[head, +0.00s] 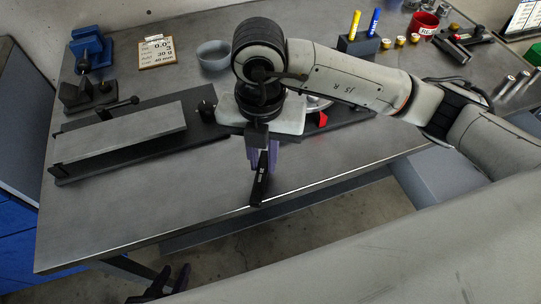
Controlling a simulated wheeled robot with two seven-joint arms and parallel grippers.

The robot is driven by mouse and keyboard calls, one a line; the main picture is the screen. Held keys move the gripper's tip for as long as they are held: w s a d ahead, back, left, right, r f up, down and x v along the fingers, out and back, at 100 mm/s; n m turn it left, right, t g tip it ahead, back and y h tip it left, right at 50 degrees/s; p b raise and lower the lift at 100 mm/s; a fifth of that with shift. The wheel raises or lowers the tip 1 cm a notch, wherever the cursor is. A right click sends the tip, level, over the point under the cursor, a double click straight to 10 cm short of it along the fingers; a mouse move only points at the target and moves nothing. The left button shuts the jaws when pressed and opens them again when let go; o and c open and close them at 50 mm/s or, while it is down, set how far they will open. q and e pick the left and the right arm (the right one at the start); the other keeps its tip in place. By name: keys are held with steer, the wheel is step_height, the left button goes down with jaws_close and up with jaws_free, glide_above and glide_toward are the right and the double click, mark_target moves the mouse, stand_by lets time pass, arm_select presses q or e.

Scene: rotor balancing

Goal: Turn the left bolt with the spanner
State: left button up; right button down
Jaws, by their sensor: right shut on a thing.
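My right gripper (262,158) hangs over the table's front part, its purple fingers shut on the black spanner (260,190). The spanner's handle points toward the table's front edge; its far end is hidden between the fingers. Behind the gripper, a pale rotor assembly (291,122) sits on a dark base, largely covered by my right arm. I cannot make out the left bolt. My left gripper (168,284) is low at the bottom edge, in front of the table, with its dark fingers apart and nothing visible between them.
A long grey plate (125,140) on a black base lies at left. A blue vice (90,48), clipboard (158,51) and grey bowl (213,55) stand behind. Markers (373,22) and a red container (422,24) are at back right. The front left tabletop is clear.

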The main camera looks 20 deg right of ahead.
steer(key=shift+w, duration=0.15)
steer(key=shift+d, duration=0.15)
steer(key=shift+r, duration=0.15)
stand_by(0.3)
steer(key=shift+r+p, duration=1.65)
steer(key=shift+r, duration=1.3)
steer(key=shift+n, duration=0.4)
